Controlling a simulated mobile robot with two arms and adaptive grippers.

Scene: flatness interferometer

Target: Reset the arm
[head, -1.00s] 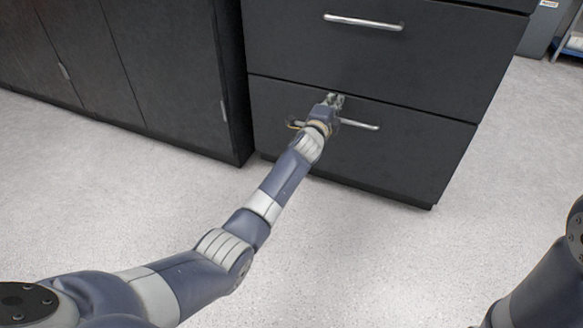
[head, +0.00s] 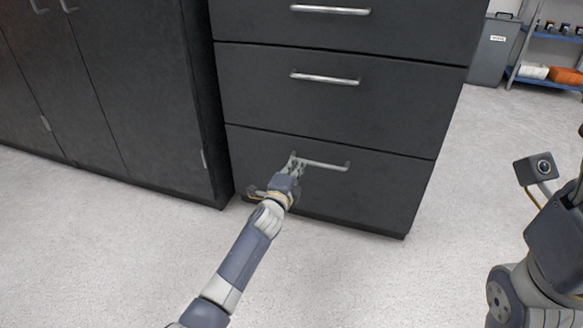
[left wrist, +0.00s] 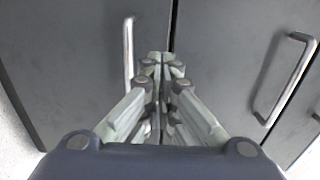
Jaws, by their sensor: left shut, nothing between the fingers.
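My left gripper (head: 295,164) reaches in from below, in front of the bottom drawer (head: 375,185) of a dark cabinet. It is shut and empty. Its fingertips overlap the left end of the bottom drawer's silver handle (head: 325,165) in the head view. In the left wrist view, the closed fingertips (left wrist: 160,60) appear beside that handle (left wrist: 128,55), apart from it. Whether they touch the drawer front cannot be told. My right arm (head: 555,245) shows at the right edge; its gripper is out of view.
The middle drawer (head: 400,110) and the drawer above it (head: 420,30) are shut. A dark cupboard (head: 140,90) stands to the left. Pale floor (head: 380,280) is clear in front. A grey bin (head: 493,50) and blue shelf (head: 545,80) stand at the back right.

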